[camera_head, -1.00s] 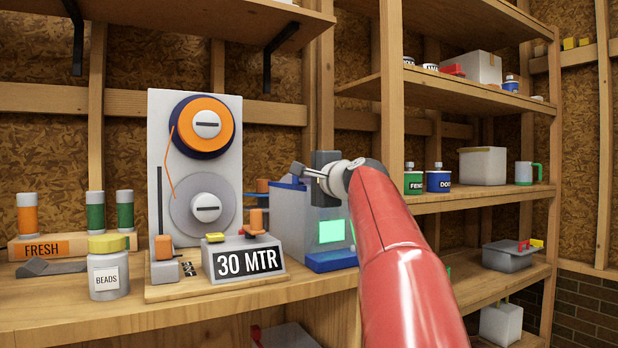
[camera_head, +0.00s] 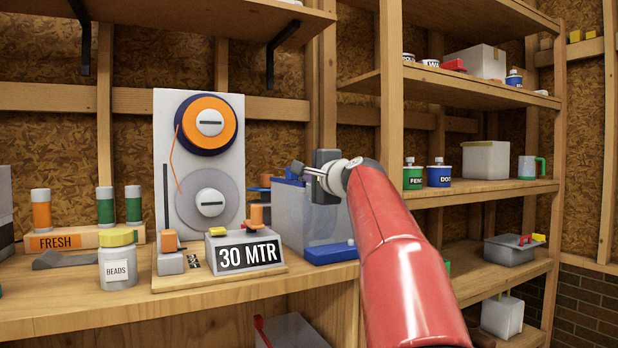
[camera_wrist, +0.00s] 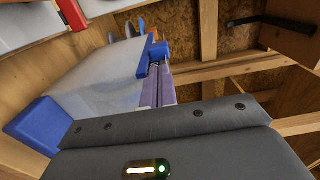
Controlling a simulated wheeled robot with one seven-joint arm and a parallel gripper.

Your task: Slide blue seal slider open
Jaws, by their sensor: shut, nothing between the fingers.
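A grey box (camera_head: 305,215) with a blue front base (camera_head: 330,252) stands on the bench. It also shows at the left of the wrist view (camera_wrist: 95,85). Blue pieces lie along its upper edge; the blue block (camera_wrist: 159,51), which looks like the slider, shows in the wrist view right by my fingertips. In the head view only a small blue part (camera_head: 290,176) shows near my gripper. My gripper (camera_head: 300,169) is shut and empty at the box's top edge. Its fingers (camera_wrist: 155,68) reach toward the blue block; I cannot tell if they touch it.
The 30 MTR block (camera_head: 246,250) and an upright grey panel with orange and grey discs (camera_head: 207,123) stand left of the box. A beads jar (camera_head: 118,265) stands further left. A wooden shelf post (camera_head: 391,70) rises behind my arm, with shelves at the right.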

